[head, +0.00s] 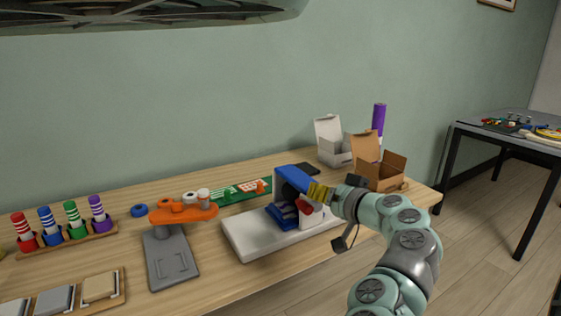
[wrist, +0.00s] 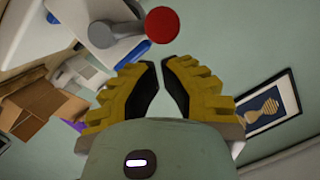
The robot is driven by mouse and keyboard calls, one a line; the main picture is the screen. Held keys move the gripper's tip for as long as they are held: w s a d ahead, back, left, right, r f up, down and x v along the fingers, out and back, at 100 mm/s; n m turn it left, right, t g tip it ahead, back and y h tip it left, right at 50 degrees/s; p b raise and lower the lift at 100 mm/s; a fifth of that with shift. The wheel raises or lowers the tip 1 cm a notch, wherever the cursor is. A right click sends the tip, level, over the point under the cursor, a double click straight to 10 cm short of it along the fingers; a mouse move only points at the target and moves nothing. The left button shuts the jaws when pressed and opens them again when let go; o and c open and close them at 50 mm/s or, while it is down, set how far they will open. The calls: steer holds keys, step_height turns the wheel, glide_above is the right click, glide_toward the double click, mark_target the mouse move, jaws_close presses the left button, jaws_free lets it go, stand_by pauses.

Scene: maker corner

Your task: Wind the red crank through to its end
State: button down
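The red crank's round red knob (wrist: 162,24) sits at the end of its grey arm (wrist: 122,32) near the top of the wrist view. In the head view, the blue machine (head: 297,181) stands on a white base (head: 250,236), with a red part (head: 305,209) beside my gripper. My gripper (head: 312,190) is at the machine's right side there. In the wrist view, my yellow fingers (wrist: 160,66) are a little apart with nothing between them, and the knob lies beyond their tips. Most of the crank is hidden in the head view.
An open brown box (head: 383,172) and a white box (head: 333,150) stand behind my gripper. An orange part on a grey stand (head: 170,262) is left of the white base. A rack of coloured pegs (head: 75,243) is at the far left. A second table stands right.

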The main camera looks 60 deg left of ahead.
steer(key=shift+s+a+f, duration=0.1)
steer(key=shift+s+f, duration=0.1)
steer(key=shift+f, duration=0.05)
steer(key=shift+f+b, duration=0.1)
steer(key=shift+b, duration=0.2)
steer(key=shift+s+f+n+b, duration=0.25)
steer(key=shift+s+n+b, duration=0.25)
steer(key=shift+n+b, duration=0.3)
